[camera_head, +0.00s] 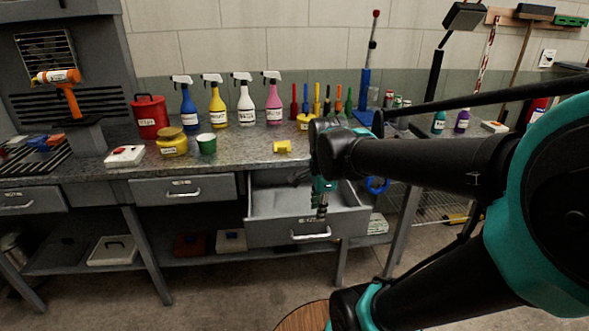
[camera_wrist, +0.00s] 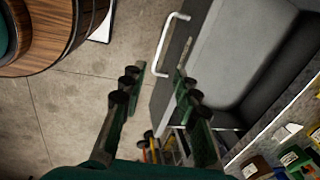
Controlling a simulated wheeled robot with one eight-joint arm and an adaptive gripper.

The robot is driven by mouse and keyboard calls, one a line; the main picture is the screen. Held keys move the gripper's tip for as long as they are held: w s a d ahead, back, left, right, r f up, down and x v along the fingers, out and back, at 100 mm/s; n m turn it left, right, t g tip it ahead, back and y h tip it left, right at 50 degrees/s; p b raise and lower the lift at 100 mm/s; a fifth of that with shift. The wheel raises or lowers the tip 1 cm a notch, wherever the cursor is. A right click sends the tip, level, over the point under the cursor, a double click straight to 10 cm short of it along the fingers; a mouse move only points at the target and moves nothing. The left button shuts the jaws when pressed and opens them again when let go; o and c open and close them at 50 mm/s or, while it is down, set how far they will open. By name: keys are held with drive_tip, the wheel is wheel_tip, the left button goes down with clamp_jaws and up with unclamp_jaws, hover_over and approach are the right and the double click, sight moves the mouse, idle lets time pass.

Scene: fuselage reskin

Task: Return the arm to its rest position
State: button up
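The drawer's handle (camera_head: 311,236) is close below the fingertips in the head view. I cannot tell if the fingers touch the drawer front.
The workbench (camera_head: 235,170) holds several spray bottles, a red bin (camera_head: 150,117), a yellow jar (camera_head: 172,142) and a green cup (camera_head: 206,144). A closed drawer (camera_head: 184,190) is left of the open one.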

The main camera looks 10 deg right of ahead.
drive_tip(key=s+d+f+n+t, duration=0.1)
drive_tip(key=s+f+n, duration=0.1)
drive_tip(key=f+n, duration=0.3)
drive_tip(key=s+d+f+n+t, duration=0.1)
drive_tip(key=f+n, duration=0.5)
drive_tip(key=n, duration=0.6)
drive_tip(key=shift+s+d+f, duration=0.25)
drive_tip(key=shift+s+d, duration=0.35)
drive_tip(key=shift+s, duration=0.25)
